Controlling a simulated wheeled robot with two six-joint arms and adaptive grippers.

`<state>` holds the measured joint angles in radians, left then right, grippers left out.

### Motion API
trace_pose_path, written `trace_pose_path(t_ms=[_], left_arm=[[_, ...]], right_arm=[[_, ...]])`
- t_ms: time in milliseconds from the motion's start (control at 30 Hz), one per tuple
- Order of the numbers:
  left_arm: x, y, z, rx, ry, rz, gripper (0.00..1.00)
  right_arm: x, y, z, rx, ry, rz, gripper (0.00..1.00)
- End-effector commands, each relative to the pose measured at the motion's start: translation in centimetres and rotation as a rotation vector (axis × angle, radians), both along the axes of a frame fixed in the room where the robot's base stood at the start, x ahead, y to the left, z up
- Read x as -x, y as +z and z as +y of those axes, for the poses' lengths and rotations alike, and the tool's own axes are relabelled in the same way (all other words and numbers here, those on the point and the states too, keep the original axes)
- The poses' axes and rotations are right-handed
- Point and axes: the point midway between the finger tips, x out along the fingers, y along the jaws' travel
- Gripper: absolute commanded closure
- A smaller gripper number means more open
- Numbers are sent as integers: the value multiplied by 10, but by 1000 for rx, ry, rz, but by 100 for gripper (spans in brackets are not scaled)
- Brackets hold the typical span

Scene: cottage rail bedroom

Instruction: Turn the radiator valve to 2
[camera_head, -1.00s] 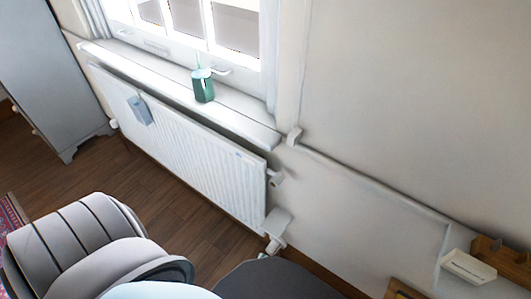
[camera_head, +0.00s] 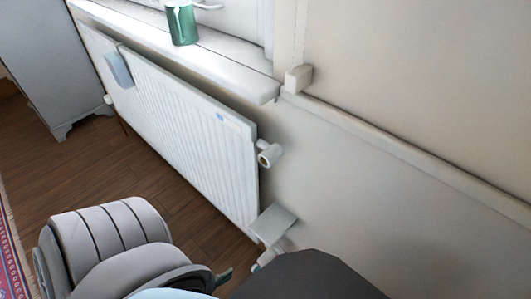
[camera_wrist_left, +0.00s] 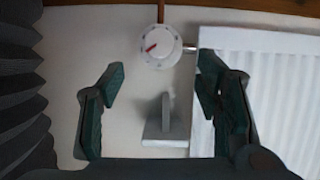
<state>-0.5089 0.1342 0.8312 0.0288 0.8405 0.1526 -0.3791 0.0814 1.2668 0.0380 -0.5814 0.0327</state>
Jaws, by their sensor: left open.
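The radiator valve (camera_wrist_left: 161,46) is a round white dial with a red mark on its left part in the left wrist view; its numbers are too small to read. A pipe joins it to the radiator (camera_wrist_left: 262,95) on the right. In the head view the valve (camera_head: 264,260) is low at the white radiator's (camera_head: 190,125) right end, partly hidden by my arm. My left gripper (camera_wrist_left: 160,70) is open and empty, its dark green fingers spread either side of the dial in the picture. In the head view only a dark tip of it shows (camera_head: 224,277). My right gripper is not seen.
A small grey-white plate (camera_head: 273,224) sticks out above the valve and also shows in the wrist view (camera_wrist_left: 166,128). A second pipe fitting (camera_head: 268,153) is higher up. A green cup (camera_head: 182,24) stands on the sill (camera_head: 225,62). The wall at right is bare.

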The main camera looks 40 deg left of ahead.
Motion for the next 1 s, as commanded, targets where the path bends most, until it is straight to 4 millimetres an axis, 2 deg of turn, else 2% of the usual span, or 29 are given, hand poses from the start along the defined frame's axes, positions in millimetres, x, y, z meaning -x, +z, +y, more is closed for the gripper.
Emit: trace_pose_path(t_ms=[167,267,400,533,733,1000], left_arm=[[-22,-5,0,3,-1,-21,42],[-48,-17,0,3,0,-20,42],[-88,-34,0,3,-1,-19,42],[-112,-44,1,3,0,-15,42],[-130,-51,0,4,-1,-13,42],[-133,-50,0,4,-1,-12,42]], right_arm=[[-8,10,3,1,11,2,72],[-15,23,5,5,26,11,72],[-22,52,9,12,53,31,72],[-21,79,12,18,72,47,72],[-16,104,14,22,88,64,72],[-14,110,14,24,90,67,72]])
